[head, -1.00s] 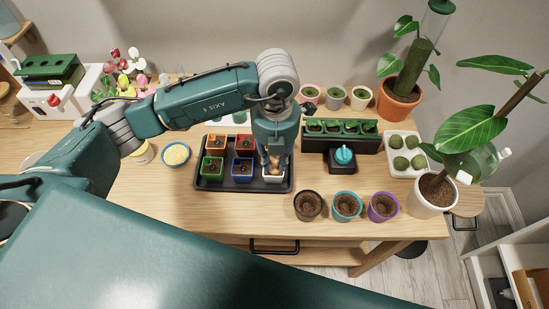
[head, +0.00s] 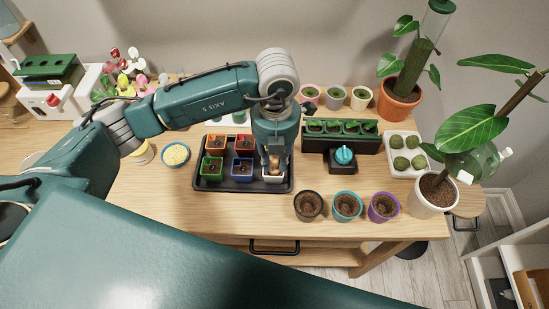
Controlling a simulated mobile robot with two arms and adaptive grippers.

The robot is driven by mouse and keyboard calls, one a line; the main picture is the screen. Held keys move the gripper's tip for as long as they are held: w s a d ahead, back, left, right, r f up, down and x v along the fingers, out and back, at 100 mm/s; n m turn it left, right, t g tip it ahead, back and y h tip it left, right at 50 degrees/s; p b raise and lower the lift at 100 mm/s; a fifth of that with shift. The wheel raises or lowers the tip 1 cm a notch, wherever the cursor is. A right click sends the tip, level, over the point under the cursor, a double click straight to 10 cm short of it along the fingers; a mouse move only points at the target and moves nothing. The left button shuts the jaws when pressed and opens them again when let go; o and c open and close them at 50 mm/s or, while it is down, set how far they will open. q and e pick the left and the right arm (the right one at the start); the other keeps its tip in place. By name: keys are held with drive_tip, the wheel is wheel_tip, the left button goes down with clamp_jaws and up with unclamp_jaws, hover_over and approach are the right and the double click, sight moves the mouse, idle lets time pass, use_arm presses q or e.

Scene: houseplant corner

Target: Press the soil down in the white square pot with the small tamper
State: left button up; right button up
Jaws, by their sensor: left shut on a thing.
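The white square pot (head: 274,179) stands at the right front of the black tray (head: 230,186), below my left gripper. My left gripper (head: 274,160) points straight down over the pot and is shut on the small tamper (head: 274,168), whose wooden part shows between the fingers. The tamper's lower end is at the pot's opening; I cannot tell whether it touches the soil. The soil in the white pot is mostly hidden by the gripper and tamper. My right gripper is not in view.
Orange, red, green and blue square pots (head: 243,168) share the tray. A green planter (head: 341,135) and a black box with a teal top (head: 343,157) stand to the right. Three round soil pots (head: 346,206) stand at the front right. The front table middle is clear.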

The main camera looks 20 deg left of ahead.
use_arm(q)
drive_tip(key=shift+s+f, duration=0.1)
drive_tip(key=shift+r+p, duration=0.7)
drive_tip(key=shift+r, duration=0.5)
drive_tip(key=shift+r+p, duration=1.15)
drive_tip(key=shift+r, duration=1.2)
